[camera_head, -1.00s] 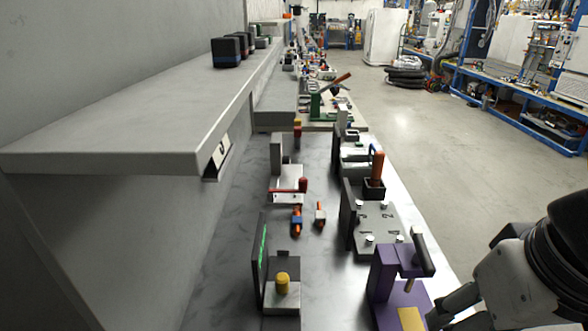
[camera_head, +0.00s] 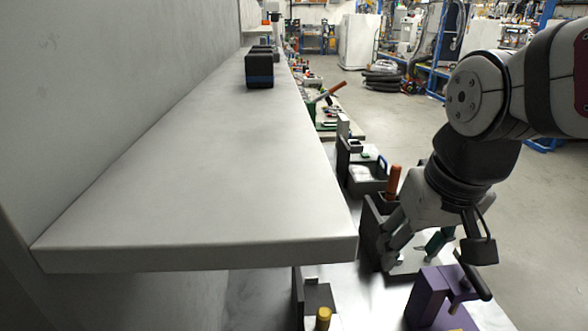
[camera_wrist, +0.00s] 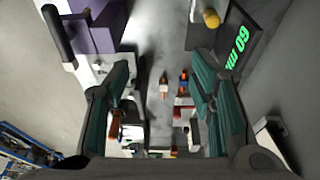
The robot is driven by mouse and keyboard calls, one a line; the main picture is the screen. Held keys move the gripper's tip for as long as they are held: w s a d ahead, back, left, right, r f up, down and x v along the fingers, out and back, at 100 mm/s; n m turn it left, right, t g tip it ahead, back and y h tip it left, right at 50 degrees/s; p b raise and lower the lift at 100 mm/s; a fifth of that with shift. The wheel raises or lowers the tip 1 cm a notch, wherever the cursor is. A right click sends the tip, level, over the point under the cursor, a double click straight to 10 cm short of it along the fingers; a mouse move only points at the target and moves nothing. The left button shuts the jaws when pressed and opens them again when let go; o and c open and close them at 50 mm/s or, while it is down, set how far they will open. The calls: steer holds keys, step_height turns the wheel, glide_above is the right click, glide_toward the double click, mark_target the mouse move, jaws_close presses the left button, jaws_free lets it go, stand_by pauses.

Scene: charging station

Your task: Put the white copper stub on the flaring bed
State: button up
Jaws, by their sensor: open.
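My gripper (camera_head: 412,250) is open and points down over the bench, beside the grey blocks; its fingers frame the wrist view (camera_wrist: 160,70). In the wrist view a small orange stub with a white band (camera_wrist: 163,86) lies on the dark bench, between the fingers in the picture but well beyond them. A similar orange stub with a blue band (camera_wrist: 184,80) lies beside it on the right. The shelf hides both stubs in the head view. A fixture with red parts (camera_wrist: 183,112) stands past the stubs. I cannot tell which fixture is the flaring bed.
A grey shelf (camera_head: 215,170) overhangs the bench on the left, with black boxes (camera_head: 259,72) on it. A purple fixture (camera_head: 432,295) stands at the front right. A yellow knob (camera_wrist: 211,18) and a "60 mm" display (camera_wrist: 240,45) are near the stubs.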

steer(key=w+f+p, duration=0.1)
steer(key=w+f, duration=0.3)
steer(key=w, duration=0.4)
steer(key=w+a+f+t+p, duration=0.1)
steer(key=w+f, duration=0.3)
steer(key=w, duration=0.5)
steer(key=w+f+p, duration=0.1)
steer(key=w+f, duration=0.3)
steer(key=w, duration=0.4)
steer(key=x, duration=0.8)
steer(key=shift+w+a+f+b, duration=0.1)
steer(key=shift+w+f+b, duration=0.05)
steer(key=shift+b, duration=0.25)
steer(key=shift+x, duration=2.85)
steer(key=shift+w, duration=0.15)
jaws_close()
